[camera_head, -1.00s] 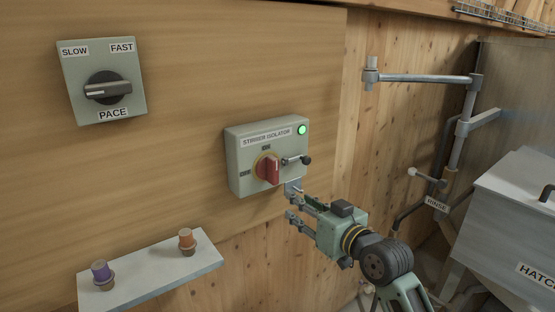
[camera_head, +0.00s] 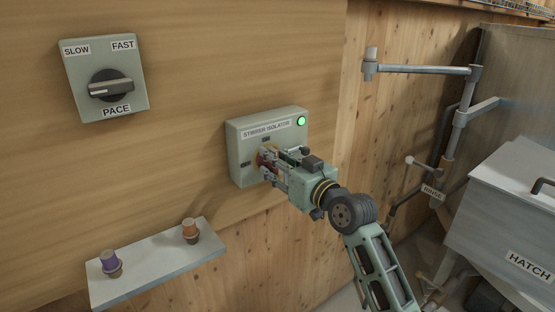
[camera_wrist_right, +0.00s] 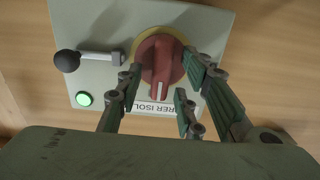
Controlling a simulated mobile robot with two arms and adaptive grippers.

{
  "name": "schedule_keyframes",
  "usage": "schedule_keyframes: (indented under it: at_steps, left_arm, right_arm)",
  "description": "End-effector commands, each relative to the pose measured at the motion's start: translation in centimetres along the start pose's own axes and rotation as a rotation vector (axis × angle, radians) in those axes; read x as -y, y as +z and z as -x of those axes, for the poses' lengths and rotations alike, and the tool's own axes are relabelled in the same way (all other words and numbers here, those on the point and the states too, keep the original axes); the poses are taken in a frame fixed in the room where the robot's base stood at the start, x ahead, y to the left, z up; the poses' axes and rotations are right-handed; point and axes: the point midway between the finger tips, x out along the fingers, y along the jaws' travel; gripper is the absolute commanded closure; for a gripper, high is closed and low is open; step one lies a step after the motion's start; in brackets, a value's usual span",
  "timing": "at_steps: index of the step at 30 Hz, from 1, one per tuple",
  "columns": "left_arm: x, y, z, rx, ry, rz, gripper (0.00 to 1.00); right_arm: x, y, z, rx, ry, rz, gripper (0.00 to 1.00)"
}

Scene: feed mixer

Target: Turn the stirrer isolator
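The stirrer isolator (camera_head: 240,155) is a pale green box on the wooden wall, with a lit green lamp (camera_head: 301,121) at its upper right. My right gripper (camera_head: 266,165) is at the front of the box and hides most of the red knob in the head view. In the right wrist view the red knob (camera_wrist_right: 160,66) on its yellow disc lies between the spread fingers of my right gripper (camera_wrist_right: 164,84); a gap shows on at least one side. A lever with a black ball (camera_wrist_right: 67,61) sticks out beside the knob. My left gripper is not seen.
A PACE switch box (camera_head: 105,78) hangs at the upper left. A small shelf (camera_head: 160,268) below holds a purple-topped and an orange-topped piece. Pipes (camera_head: 420,69), a RINSE lever and a grey HATCH bin (camera_head: 500,225) stand to the right.

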Motion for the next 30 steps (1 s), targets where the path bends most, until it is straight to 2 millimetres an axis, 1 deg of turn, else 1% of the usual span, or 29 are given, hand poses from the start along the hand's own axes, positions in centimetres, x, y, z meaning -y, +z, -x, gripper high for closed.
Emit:
schedule_keyframes:
  at_steps: [6,15,18,26,30]
  left_arm:
    - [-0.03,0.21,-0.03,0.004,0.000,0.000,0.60]
    - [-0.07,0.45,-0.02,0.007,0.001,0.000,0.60]
    - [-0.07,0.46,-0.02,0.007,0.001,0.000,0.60]
    - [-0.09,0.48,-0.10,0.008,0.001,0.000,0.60]
    - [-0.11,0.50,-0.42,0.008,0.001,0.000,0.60]
  right_arm:
    - [0.01,0.00,-0.02,0.000,0.000,0.000,0.67]
    - [-0.01,0.00,0.00,0.000,0.000,0.000,0.93]
    - [-0.02,0.01,0.00,0.000,0.000,0.000,1.00]
    - [-0.03,0.05,0.01,0.000,0.001,0.007,1.00]
    - [-0.02,0.09,0.01,0.000,0.001,0.038,1.00]
